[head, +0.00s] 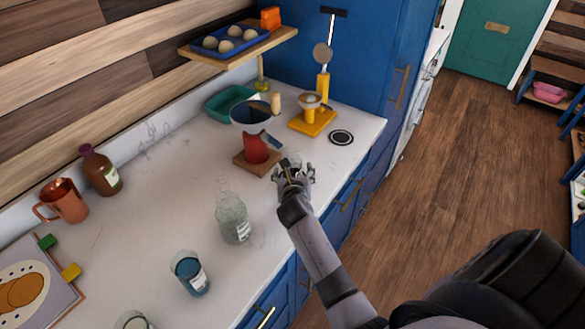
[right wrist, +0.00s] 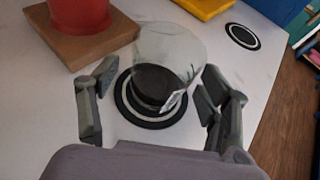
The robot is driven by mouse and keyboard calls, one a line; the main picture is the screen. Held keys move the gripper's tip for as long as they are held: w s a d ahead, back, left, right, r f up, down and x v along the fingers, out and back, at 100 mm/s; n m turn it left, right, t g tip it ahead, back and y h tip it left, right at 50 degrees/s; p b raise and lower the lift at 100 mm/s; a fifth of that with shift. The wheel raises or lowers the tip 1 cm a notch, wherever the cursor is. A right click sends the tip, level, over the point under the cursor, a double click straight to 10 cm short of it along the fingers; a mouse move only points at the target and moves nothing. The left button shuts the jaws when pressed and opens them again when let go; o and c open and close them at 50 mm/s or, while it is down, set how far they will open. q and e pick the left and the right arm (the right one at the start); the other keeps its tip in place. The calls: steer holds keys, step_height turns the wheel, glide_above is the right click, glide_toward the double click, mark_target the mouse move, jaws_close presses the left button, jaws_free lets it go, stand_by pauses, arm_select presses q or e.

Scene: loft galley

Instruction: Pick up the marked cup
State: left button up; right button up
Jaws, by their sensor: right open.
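A clear glass cup (right wrist: 168,62) stands upright in the right wrist view, over a black disc with a white ring (right wrist: 150,118) on the counter. A small pale label shows low on its right side. My right gripper (right wrist: 155,85) is open, with one finger to the left of the cup and one to the right; I see gaps on both sides. In the head view my right gripper (head: 294,172) is at the counter's front edge and hides most of the cup. My left gripper is not in view.
A red pitcher (head: 256,149) on a wooden board (head: 243,165) stands just left of the cup. Another ringed disc (head: 341,137) lies bare to the right, near a yellow stand (head: 312,122). A clear bottle (head: 232,218) and blue glass (head: 190,273) stand nearer me.

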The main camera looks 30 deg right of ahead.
steer(key=shift+x, duration=1.05)
steer(key=shift+c, duration=0.3)
steer(key=c, duration=1.2)
